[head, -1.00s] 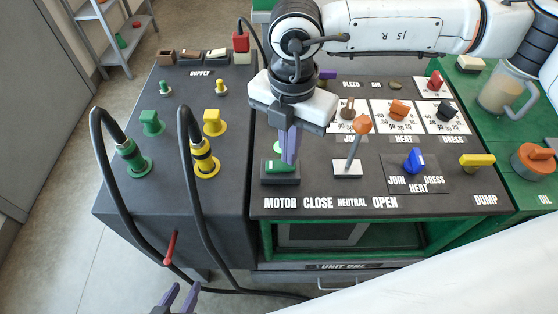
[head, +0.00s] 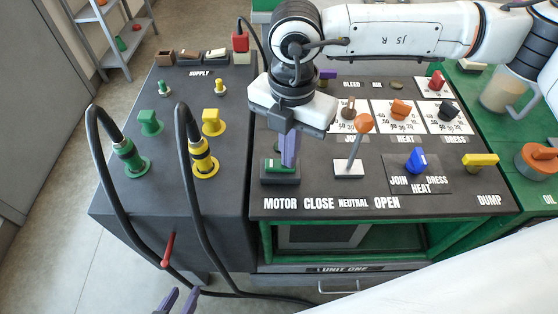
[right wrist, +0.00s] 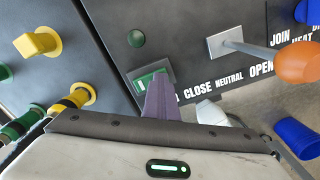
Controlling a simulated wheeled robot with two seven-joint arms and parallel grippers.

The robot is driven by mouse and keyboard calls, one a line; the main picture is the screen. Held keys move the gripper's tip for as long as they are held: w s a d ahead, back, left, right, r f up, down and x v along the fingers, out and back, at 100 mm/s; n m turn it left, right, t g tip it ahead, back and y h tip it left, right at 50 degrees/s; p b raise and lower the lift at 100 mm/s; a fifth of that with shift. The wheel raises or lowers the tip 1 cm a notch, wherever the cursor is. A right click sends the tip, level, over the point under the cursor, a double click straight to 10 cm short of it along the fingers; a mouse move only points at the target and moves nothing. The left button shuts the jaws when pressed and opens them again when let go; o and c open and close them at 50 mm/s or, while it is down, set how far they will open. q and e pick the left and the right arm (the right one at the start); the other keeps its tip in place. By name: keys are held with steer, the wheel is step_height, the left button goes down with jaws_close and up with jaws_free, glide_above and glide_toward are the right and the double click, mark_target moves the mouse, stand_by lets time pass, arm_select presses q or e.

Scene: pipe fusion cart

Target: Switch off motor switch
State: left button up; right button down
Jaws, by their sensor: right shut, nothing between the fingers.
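The motor switch (head: 279,173) is a green rocker in a dark housing, on the panel just above the word MOTOR. My right gripper (head: 289,163) points down over it with its purple fingers together and empty. The fingertips are at the switch's right part in the head view; I cannot tell whether they touch it. In the right wrist view the switch (right wrist: 149,83) shows beside the fingers (right wrist: 160,82), which cover part of it. My left gripper (head: 178,299) is low in the head view, in front of the cart, its two purple fingers apart and empty.
An orange-knobbed lever (head: 363,123) stands close to the right of the switch. A blue selector knob (head: 416,161) and a yellow dump handle (head: 479,160) are further right. Yellow (head: 205,158) and green (head: 129,155) hose fittings stand to the left. A green button (right wrist: 136,39) lies behind the switch.

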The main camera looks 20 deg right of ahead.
steer(key=shift+s, duration=0.1)
step_height(320, 180, up, 7)
steer(key=p, duration=0.3)
stand_by(0.4)
steer(key=shift+f, duration=0.15)
stand_by(0.3)
